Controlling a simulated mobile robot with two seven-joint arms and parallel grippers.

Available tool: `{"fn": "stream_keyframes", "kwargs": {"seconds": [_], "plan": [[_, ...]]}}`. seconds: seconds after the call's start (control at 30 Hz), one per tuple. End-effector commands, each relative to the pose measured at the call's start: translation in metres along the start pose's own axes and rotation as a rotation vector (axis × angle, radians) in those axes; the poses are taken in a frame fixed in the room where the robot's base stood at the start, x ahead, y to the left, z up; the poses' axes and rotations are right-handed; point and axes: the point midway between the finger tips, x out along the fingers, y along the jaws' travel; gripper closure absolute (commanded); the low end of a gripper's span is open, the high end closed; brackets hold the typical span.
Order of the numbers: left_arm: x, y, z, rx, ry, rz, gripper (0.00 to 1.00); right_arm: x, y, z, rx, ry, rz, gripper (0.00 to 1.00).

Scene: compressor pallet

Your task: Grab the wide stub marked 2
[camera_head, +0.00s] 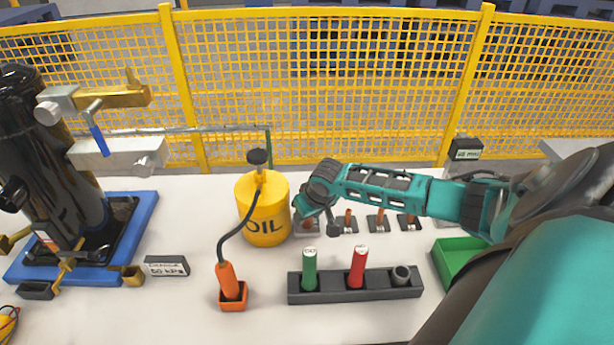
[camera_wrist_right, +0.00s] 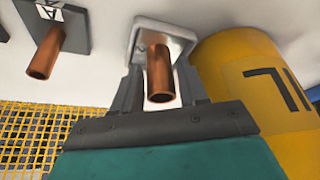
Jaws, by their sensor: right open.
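Several copper stubs stand on small plates in a row behind the dark rack. My right gripper (camera_head: 305,212) is at the left end of this row, beside the oil can. In the right wrist view my right gripper (camera_wrist_right: 160,90) is open, with its fingers on both sides of a copper stub (camera_wrist_right: 159,75) on a light metal plate (camera_wrist_right: 172,36). My left gripper is not in view.
The yellow oil can (camera_head: 264,222) stands close to my right gripper. In front are a dark rack (camera_head: 335,292) with green and red cylinders, and an orange holder (camera_head: 233,302). A green tray (camera_head: 458,262) lies to the right. A yellow mesh fence (camera_head: 330,90) is behind.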

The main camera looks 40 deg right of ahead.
Motion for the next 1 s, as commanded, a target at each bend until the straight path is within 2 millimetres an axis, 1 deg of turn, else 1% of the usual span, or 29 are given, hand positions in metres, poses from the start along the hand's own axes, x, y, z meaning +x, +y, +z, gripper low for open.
{"fn": "stream_keyframes", "kwargs": {"seconds": [0.17, 0.2, 0.63, 0.87, 1.0], "plan": [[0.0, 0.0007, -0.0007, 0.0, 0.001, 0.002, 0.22, -0.0002, -0.0001, -0.0004, -0.001, 0.001, 0.0, 0.57], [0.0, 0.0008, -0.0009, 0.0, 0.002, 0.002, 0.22, -0.0002, 0.0, -0.0003, -0.001, 0.001, 0.0, 0.59], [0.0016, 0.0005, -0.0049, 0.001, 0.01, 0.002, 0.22, -0.0003, 0.0001, 0.0, 0.0, 0.0, 0.0, 1.0], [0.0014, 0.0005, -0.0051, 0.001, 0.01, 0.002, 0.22, -0.0008, 0.0002, -0.0008, 0.0, 0.001, 0.0, 1.0], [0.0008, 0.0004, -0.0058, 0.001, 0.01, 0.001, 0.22, -0.0043, 0.0003, -0.0023, 0.0, 0.002, 0.0, 1.0]]}}
